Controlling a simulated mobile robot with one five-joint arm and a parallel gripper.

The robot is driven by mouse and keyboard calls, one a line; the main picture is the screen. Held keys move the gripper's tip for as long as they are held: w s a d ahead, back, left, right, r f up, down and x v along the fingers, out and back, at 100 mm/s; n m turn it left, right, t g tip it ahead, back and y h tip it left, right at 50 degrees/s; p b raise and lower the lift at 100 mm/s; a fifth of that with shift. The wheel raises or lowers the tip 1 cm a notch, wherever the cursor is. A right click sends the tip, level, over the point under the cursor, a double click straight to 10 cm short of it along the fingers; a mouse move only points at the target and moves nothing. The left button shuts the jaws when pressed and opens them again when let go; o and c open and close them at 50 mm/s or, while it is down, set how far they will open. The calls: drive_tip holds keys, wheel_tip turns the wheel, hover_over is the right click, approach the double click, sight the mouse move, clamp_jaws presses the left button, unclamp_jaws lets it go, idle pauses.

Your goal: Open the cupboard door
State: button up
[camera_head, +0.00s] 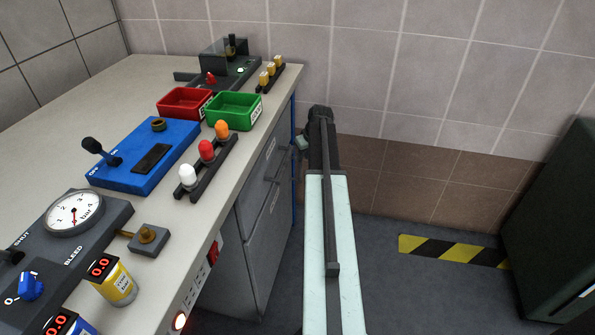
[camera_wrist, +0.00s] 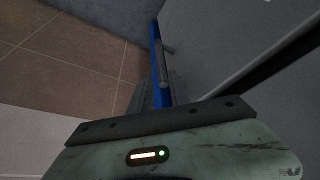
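A grey cupboard (camera_head: 257,240) stands under the right edge of the workbench, with a bar handle (camera_head: 281,166) on its front. Its front panels look closed. My arm reaches forward beside it, and my gripper (camera_head: 302,143) is at the far end, near the bench's far corner and the blue leg. It is mostly hidden by my own arm, and I see no contact with the handle. In the wrist view, a grey panel (camera_wrist: 215,40) lies to the right and a blue upright (camera_wrist: 155,65) with a grey bar in front is at centre. The fingers cannot be made out clearly.
The bench top (camera_head: 110,95) carries a blue switch box (camera_head: 150,160), red (camera_head: 185,103) and green (camera_head: 232,110) bins and a gauge panel. A dark green cabinet (camera_head: 560,225) stands at right. Floor with a yellow-black strip (camera_head: 452,252) lies between, clear.

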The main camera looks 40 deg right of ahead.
drive_tip(key=a+b+x, duration=0.1)
drive_tip(key=b+x, duration=0.6)
drive_tip(key=x, duration=0.2)
drive_tip(key=shift+d, duration=0.35)
clamp_jaws()
idle(0.6)
